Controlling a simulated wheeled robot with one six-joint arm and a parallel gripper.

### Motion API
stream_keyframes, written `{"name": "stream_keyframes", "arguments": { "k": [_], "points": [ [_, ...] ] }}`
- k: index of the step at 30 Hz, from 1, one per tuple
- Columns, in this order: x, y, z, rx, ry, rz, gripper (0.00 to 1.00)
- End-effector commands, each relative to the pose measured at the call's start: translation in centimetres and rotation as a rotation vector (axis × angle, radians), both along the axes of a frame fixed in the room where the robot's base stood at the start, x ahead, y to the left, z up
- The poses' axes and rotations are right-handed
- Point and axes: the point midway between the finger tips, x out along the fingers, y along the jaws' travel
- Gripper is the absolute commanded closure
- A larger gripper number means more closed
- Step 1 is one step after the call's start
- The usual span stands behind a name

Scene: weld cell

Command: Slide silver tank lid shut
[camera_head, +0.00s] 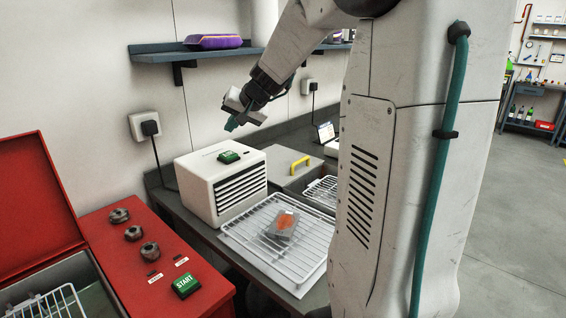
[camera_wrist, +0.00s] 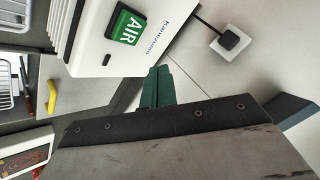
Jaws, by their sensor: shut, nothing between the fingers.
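The silver tank lid (camera_head: 284,178) is a flat grey panel with a yellow handle (camera_head: 300,164), on the bench right of the white AIR box. The tank is open on its right side, where a wire basket (camera_head: 322,190) shows; my column hides part of it. In the wrist view the lid (camera_wrist: 90,78) and its yellow handle (camera_wrist: 52,96) lie at the left. My gripper (camera_head: 231,124) is above the white box, left of the lid and apart from it. Its teal fingers (camera_wrist: 157,88) are shut and empty.
The white box (camera_head: 222,185) with a green AIR button stands beside the lid. A wire rack (camera_head: 262,262) holding a grey part with an orange patch lies in front. A red machine (camera_head: 150,255) with a START button is at left. A shelf (camera_head: 185,54) runs along the wall.

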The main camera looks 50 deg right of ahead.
Motion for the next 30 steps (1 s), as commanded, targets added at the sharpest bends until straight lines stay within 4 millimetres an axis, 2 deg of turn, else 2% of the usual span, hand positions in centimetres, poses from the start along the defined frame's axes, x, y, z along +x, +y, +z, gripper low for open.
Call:
{"name": "stream_keyframes", "arguments": {
  "k": [2, 5, 6, 12, 15, 18, 22, 26, 30],
  "points": [
    [0.6, -2.6, -2.0, 0.011, 0.031, -0.029, 1.0],
    [1.6, -7.3, -4.5, -0.015, 0.085, -0.023, 1.0],
    [2.0, -9.4, -5.7, -0.041, 0.113, 0.007, 1.0],
    [2.4, -19.5, -10.6, -0.236, 0.256, 0.286, 1.0],
    [1.9, -23.1, -12.1, -0.335, 0.319, 0.466, 1.0],
    [1.7, -24.7, -11.7, -0.432, 0.355, 0.641, 1.0],
    [1.1, -24.7, -10.9, -0.49, 0.371, 0.77, 1.0],
    [1.2, -24.5, -11.5, -0.499, 0.368, 0.802, 1.0],
    [1.8, -24.3, -13.3, -0.497, 0.368, 0.802, 1.0]
  ]
}}
